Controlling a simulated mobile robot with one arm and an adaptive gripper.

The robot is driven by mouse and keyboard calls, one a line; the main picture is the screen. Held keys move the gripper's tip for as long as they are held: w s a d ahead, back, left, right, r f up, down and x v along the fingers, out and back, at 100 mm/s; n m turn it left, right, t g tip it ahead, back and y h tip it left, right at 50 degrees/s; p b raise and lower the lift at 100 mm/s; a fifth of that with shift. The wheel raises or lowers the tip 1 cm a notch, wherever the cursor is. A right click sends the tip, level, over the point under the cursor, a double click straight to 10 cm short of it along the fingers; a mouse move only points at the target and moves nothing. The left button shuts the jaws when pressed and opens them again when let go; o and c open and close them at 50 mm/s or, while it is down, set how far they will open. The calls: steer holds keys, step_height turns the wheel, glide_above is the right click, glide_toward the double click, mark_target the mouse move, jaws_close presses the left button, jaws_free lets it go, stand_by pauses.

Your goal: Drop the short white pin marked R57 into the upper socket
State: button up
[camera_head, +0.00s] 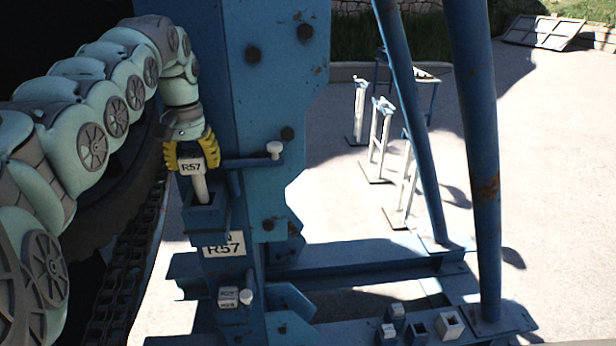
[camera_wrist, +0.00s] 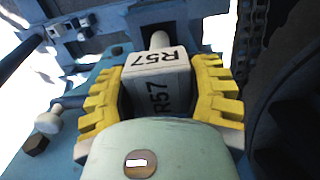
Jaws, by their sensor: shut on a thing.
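The white pin marked R57 (camera_head: 191,167) has a block head and a thin round shaft pointing down. My gripper (camera_head: 192,156) has its yellow fingers shut on both sides of the head. In the wrist view the pin (camera_wrist: 157,72) sits between the fingers of my gripper (camera_wrist: 160,92), its R57 marks readable. The upper socket (camera_head: 206,218) is a blue open-topped box on the blue column, directly below the head. The shaft's lower end is at the socket's mouth; I cannot tell how deep it reaches. A white R57 plate (camera_head: 223,245) is below the socket.
A blue lever with a white knob (camera_head: 274,149) stands close right of the pin. A lower socket holds another pale marked block (camera_head: 235,296). Small blocks (camera_head: 450,325) sit on the frame's base. Blue struts (camera_head: 474,150) rise at right, with open paving behind.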

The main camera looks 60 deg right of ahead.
mark_target(202, 192)
steer(key=shift+f+b, duration=2.9)
steer(key=shift+f, duration=0.3)
steer(key=shift+d+b, duration=0.1)
steer(key=shift+b, duration=0.35)
steer(key=shift+f+b, duration=0.3)
steer(key=shift+b, duration=0.05)
steer(key=shift+f+b, duration=0.25)
steer(key=shift+b, duration=0.05)
steer(key=shift+b, duration=0.3)
stand_by(0.3)
steer(key=o, duration=1.4)
